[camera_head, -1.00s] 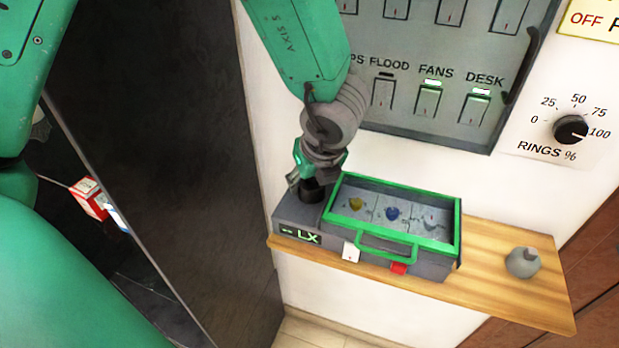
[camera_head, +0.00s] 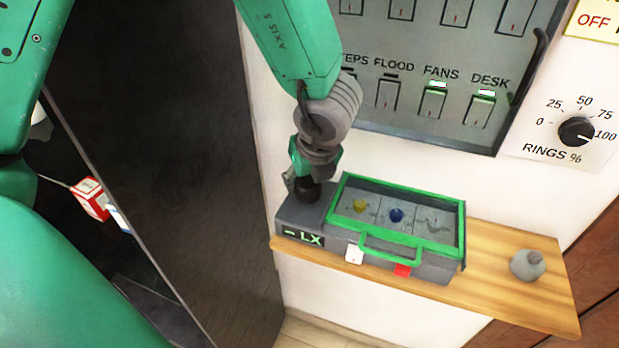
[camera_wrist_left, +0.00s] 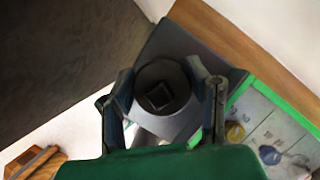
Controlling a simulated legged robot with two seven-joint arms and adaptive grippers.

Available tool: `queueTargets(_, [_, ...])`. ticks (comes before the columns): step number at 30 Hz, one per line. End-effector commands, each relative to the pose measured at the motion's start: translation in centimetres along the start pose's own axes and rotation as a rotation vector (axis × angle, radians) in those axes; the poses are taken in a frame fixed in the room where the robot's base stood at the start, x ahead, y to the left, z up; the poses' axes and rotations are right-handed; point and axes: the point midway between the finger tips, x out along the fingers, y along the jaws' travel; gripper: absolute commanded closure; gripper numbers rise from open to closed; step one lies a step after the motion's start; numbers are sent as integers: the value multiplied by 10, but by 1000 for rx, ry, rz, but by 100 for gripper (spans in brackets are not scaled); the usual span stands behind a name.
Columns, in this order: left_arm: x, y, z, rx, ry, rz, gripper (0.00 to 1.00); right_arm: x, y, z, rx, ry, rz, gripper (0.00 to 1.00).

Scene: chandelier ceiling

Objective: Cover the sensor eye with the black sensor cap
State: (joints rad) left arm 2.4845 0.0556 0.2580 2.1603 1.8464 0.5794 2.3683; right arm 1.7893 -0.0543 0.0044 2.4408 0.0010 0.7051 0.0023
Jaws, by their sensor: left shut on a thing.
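The black sensor cap (camera_head: 306,190) is a short round dark piece at the top of the grey sensor box (camera_head: 288,212), which has an "LX" display on its front. My left gripper (camera_head: 304,184) points down and is shut on the cap. In the left wrist view the round cap (camera_wrist_left: 160,88), with a square mark on top, sits between the two fingers (camera_wrist_left: 168,100), over the grey box (camera_wrist_left: 185,40). The sensor eye is hidden. I cannot tell whether the cap touches the box. My right gripper is out of view.
A green-framed case (camera_head: 462,235) with a handle and coloured knobs stands just right of the sensor box on a wooden shelf (camera_head: 500,285). A grey round object (camera_head: 527,264) sits at the right. A switch panel (camera_head: 410,120) is on the wall behind; a dark panel (camera_head: 170,170) stands left.

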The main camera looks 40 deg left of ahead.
Motion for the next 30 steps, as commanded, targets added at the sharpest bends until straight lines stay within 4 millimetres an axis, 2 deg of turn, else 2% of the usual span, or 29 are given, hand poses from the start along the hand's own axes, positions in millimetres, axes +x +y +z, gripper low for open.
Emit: queueTargets(30, [-3, -6, -9, 1, -1, 0, 80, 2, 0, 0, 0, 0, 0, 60])
